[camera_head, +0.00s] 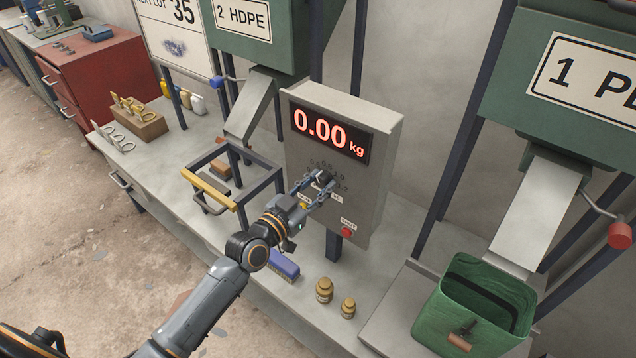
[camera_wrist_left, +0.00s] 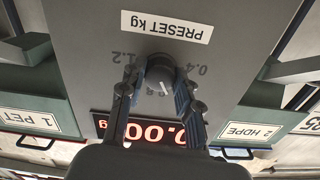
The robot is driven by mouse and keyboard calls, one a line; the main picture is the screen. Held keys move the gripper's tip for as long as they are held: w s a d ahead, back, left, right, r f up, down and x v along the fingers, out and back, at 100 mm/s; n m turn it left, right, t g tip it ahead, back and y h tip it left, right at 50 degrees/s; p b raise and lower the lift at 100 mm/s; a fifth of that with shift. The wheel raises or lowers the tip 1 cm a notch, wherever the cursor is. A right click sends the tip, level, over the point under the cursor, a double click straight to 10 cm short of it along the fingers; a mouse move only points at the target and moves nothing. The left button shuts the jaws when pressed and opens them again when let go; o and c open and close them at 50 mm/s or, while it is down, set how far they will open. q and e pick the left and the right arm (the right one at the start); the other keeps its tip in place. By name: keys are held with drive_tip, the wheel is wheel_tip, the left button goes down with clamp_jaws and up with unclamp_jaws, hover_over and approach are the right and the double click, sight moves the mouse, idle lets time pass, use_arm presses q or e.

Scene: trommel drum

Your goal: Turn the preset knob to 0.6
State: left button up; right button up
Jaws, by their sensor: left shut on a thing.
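The preset knob (camera_wrist_left: 160,74) is a dark round knob on the grey control box (camera_head: 362,205). Scale numbers are printed around it. The wrist view is upside down and shows 1.2 and 0.4 on either side of the knob, with the number between them partly covered. A light pointer mark shows on the knob, but I cannot read its exact setting. My left gripper (camera_head: 322,183) reaches the box face from below left. Its two fingers (camera_wrist_left: 157,97) are closed on opposite sides of the knob. In the head view the fingers partly hide the knob.
The red display (camera_head: 330,133) above the knob reads 0.00 kg. A blue brush (camera_head: 284,264) and brass weights (camera_head: 324,290) lie on the bench below. A green bin (camera_head: 475,305) stands at right under a chute.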

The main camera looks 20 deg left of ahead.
use_arm(q)
drive_tip(key=shift+n, duration=2)
drive_tip(key=o, duration=1.2)
drive_tip(key=shift+c, duration=0.2)
drive_tip(key=shift+s+a+f, duration=0.1)
drive_tip(key=shift+s+a, duration=0.1)
drive_tip(key=shift+s, duration=0.25)
drive_tip(key=v, duration=1.1)
